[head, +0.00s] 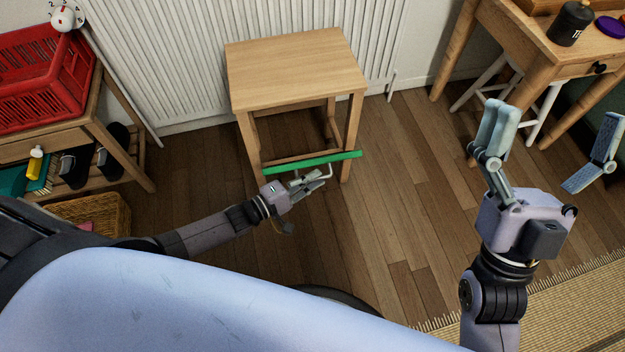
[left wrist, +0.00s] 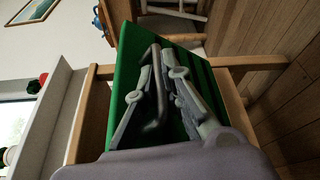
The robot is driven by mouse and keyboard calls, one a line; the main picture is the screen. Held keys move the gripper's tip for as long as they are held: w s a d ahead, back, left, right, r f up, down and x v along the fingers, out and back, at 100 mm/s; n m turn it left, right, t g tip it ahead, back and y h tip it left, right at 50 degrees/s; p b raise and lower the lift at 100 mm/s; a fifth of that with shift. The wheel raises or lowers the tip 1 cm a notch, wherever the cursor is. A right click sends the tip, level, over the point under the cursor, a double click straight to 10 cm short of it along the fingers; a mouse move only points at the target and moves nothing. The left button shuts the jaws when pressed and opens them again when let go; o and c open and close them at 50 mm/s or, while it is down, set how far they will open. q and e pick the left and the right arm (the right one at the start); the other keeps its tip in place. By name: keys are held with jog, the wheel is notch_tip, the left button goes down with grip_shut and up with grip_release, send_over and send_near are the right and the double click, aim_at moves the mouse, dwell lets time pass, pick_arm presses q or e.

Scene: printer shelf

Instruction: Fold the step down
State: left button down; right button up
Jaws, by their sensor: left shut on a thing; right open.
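A wooden stool (head: 295,68) stands against the radiator. Its green step (head: 340,157) shows as a narrow strip across the stool's front, seen nearly edge-on from the head. The left wrist view shows the step's broad green face (left wrist: 126,75), with a grey bar handle (left wrist: 156,125) on it. My left gripper (head: 320,180) is at the front of the step, shut on the handle; its fingers (left wrist: 163,78) lie on either side of the bar. My fingers partly hide the handle. My right gripper (head: 552,150) is open and empty, at the right above the floor.
A red crate (head: 45,85) sits on a wooden bench at the left, with shoes and a wicker basket (head: 100,213) below. A wooden desk (head: 548,62) stands at the upper right. A woven mat (head: 575,300) lies lower right. Wooden floor in front of the stool is clear.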

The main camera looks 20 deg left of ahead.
pick_arm(q)
jog(key=shift+w+r, duration=0.25)
jog(key=shift+r, duration=0.15)
pick_arm(e)
jog(key=shift+w+a+f+g, duration=0.1)
jog(key=shift+w+f+g, duration=0.25)
jog(key=shift+w, duration=0.15)
jog(key=shift+w+a+f+g, duration=0.1)
jog(key=shift+w+f+g, duration=0.25)
jog(key=shift+w, duration=0.15)
pick_arm(q)
jog(key=c, duration=2)
grip_release()
jog(key=shift+s+a+f, duration=0.1)
jog(key=shift+s+a, duration=0.2)
jog(key=v, duration=1.1)
jog(key=shift+s, duration=0.15)
